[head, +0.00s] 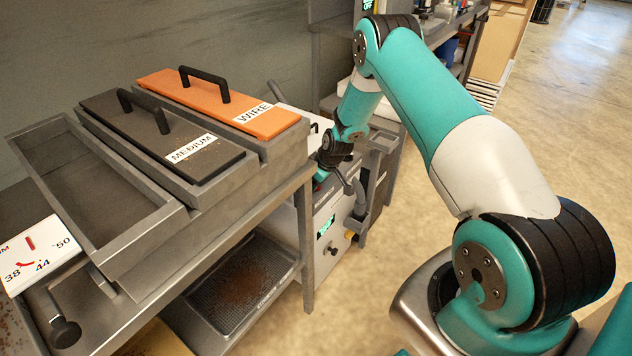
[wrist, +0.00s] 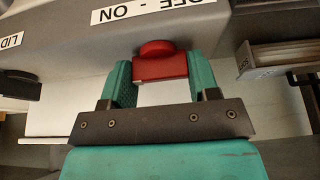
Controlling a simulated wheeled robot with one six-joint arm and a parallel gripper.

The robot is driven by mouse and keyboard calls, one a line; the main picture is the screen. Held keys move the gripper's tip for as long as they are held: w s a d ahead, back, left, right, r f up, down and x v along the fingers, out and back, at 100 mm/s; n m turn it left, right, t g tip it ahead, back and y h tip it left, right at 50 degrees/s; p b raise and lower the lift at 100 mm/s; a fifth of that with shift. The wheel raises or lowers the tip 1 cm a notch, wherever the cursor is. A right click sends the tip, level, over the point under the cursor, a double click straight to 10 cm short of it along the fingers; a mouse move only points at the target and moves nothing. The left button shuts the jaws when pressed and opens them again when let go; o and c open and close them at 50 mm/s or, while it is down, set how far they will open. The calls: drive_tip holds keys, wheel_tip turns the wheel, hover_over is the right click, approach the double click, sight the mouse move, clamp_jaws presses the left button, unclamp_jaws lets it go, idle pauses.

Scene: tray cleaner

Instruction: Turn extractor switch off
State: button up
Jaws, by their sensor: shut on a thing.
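The extractor switch is a red knob (wrist: 159,66) in the middle of the wrist view. It sits on a grey panel below a label (wrist: 150,10) that reads OFF - ON upside down. My gripper (wrist: 160,74) has its two teal fingers on either side of the knob and is shut on it. In the head view my gripper (head: 322,174) is mostly hidden beyond the grey tray rack, by the machine with the green display.
An orange WIRE lid (head: 205,105) and a dark MEDIUM lid (head: 165,135) lie on the rack. A mesh tray (head: 265,250) with brown debris sits below. A LID label (wrist: 12,41) shows at left in the wrist view. The floor at right is clear.

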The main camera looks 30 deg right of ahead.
idle(0.3)
drive_tip(key=o, duration=0.6)
drive_tip(key=shift+o, duration=0.2)
drive_tip(key=shift+r, duration=0.1)
drive_tip(key=p+v, duration=0.1)
drive_tip(key=v, duration=1.6)
drive_tip(key=shift+r, duration=0.1)
